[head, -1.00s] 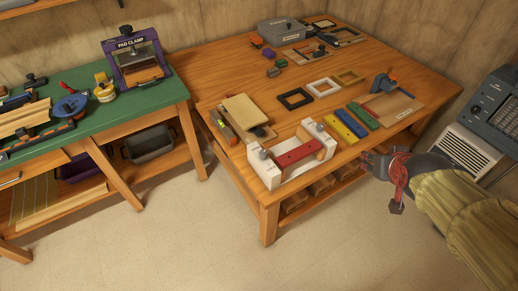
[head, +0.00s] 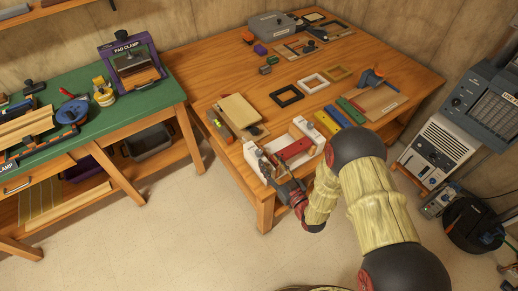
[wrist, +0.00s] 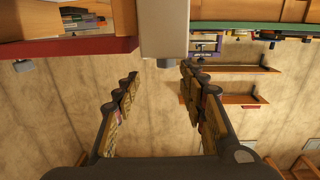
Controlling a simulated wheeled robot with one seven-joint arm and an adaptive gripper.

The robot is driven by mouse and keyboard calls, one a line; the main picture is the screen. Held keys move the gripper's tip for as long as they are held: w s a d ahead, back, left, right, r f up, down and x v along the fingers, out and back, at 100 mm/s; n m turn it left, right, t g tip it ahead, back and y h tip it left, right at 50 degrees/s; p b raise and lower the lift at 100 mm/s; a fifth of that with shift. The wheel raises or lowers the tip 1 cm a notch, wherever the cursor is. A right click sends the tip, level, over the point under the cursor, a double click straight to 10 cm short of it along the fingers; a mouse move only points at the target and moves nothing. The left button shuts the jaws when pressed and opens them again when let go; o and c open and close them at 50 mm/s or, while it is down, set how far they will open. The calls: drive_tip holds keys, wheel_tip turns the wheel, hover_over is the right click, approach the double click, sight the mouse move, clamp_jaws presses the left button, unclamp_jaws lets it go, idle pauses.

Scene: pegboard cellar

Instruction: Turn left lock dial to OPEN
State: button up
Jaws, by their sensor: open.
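The lock fixture has two white end blocks with a red bar (head: 294,148) between them, at the front corner of the wooden table. The left white block (head: 250,157) is partly hidden behind my gripper (head: 270,168). In the wrist view a white block (wrist: 165,25) hangs from the top edge, with a small grey dial (wrist: 166,62) on its end. My gripper (wrist: 157,78) is open and empty there, its fingers apart on either side of the dial and not touching it. The dial's marking cannot be read. The right white block (head: 308,130) is partly visible.
Colored bars and frames lie on the wooden table (head: 382,60) behind the fixture. A wooden block (head: 237,111) lies to its left. A green bench (head: 100,115) with a pad clamp (head: 133,62) stands at the left. The floor in front is clear.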

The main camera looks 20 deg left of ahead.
sight(261, 155)
drive_tip(key=shift+s+a+f+y, duration=0.1)
drive_tip(key=shift+s+a+y, duration=0.05)
drive_tip(key=shift+s+y, duration=0.2)
drive_tip(key=shift+a, duration=0.15)
drive_tip(key=b+x, duration=0.1)
drive_tip(key=x, duration=0.6)
drive_tip(key=shift+w+a, duration=0.1)
drive_tip(key=shift+w, duration=0.05)
drive_tip(key=shift+c, duration=0.9)
clamp_jaws()
